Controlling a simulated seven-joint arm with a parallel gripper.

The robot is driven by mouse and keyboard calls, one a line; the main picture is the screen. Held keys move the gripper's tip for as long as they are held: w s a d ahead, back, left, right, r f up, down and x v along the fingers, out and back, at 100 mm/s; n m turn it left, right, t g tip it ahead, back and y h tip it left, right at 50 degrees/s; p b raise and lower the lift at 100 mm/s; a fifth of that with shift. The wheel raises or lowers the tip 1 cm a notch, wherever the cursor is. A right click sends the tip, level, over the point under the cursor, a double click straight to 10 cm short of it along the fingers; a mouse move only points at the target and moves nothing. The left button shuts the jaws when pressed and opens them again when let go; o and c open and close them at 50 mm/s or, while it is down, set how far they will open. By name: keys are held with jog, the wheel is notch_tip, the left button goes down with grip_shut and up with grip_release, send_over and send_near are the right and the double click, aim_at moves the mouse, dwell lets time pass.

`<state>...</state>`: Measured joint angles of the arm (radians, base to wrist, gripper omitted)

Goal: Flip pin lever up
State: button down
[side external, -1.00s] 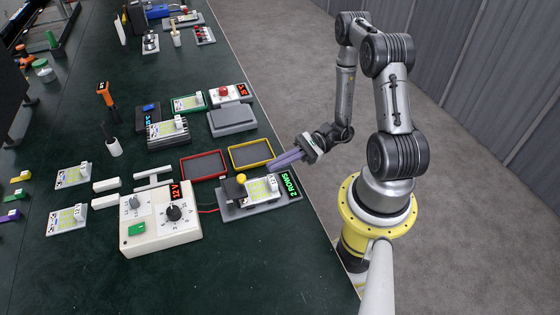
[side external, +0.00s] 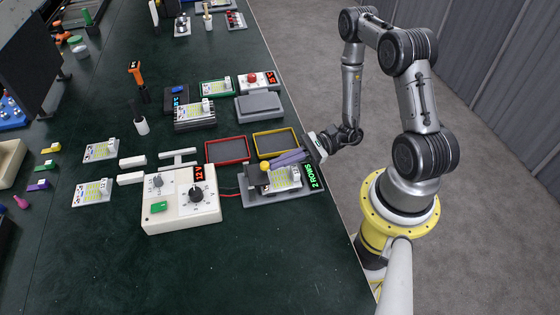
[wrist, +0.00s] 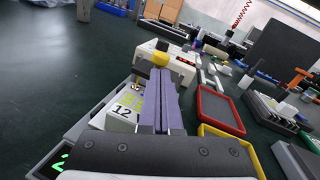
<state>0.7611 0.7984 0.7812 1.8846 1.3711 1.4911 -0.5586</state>
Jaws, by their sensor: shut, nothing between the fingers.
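The pin lever's yellow ball knob (side external: 265,166) sits at the left of a grey test fixture (side external: 252,199), beside a dark upright block (side external: 254,174). My gripper (side external: 273,162) has long purple fingers, shut and empty, reaching over the board from the right. The tips are right by the knob. In the wrist view the knob (wrist: 160,59) shows just beyond the tips (wrist: 161,73); I cannot tell whether they touch. The fingers hide the lever's arm.
A white power supply (side external: 180,213) reading 12 V stands left of the fixture, joined by a red wire. Red (side external: 227,150) and yellow (side external: 276,143) trays lie behind it. A grey box (side external: 259,107) stands farther back. The front table area is clear.

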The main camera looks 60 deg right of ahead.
jog(key=shift+r, duration=0.1)
jog(key=shift+r, duration=0.15)
